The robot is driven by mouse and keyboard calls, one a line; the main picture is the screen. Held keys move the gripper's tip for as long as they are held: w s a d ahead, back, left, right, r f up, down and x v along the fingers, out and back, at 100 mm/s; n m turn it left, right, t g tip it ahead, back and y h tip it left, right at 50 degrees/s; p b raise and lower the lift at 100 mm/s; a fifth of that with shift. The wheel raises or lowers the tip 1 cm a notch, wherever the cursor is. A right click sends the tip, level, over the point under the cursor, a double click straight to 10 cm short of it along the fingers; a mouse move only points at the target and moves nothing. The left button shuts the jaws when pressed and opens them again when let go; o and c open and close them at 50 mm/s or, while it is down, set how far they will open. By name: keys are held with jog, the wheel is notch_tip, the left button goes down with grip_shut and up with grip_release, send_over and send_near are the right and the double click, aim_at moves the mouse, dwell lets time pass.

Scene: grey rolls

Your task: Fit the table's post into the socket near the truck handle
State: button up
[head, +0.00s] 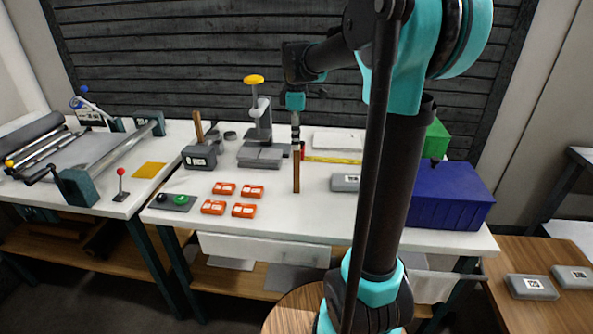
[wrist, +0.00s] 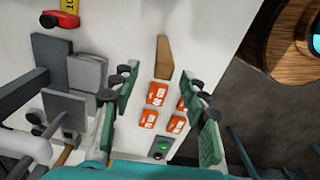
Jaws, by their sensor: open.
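A brown wooden post (head: 296,180) stands on the white table (head: 275,216) below my gripper (head: 296,146). In the wrist view the post (wrist: 163,58) shows between and beyond the two green fingers of my gripper (wrist: 163,80). The gripper is open, and nothing is held in it. A second wooden post (head: 198,127) rises at a grey block (head: 200,155) on the table's left. At the far right, a wooden-topped truck carries two labelled grey blocks (head: 532,287) (head: 573,279). A bar like a handle (head: 468,279) is at its near-left side. Socket holes are too small to tell.
A labelled grey block (head: 345,182) and a blue crate (head: 450,196) are to the right. A grey stand with a yellow knob (head: 254,79) is behind.

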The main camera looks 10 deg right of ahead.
aim_at(297, 167)
notch_tip(297, 167, down, 6)
jog(key=shift+f, duration=0.1)
jog(key=shift+s+f, duration=0.15)
jog(key=shift+f, duration=1.15)
jog(key=shift+s+f, duration=0.1)
jog(key=shift+f, duration=1.2)
grip_shut()
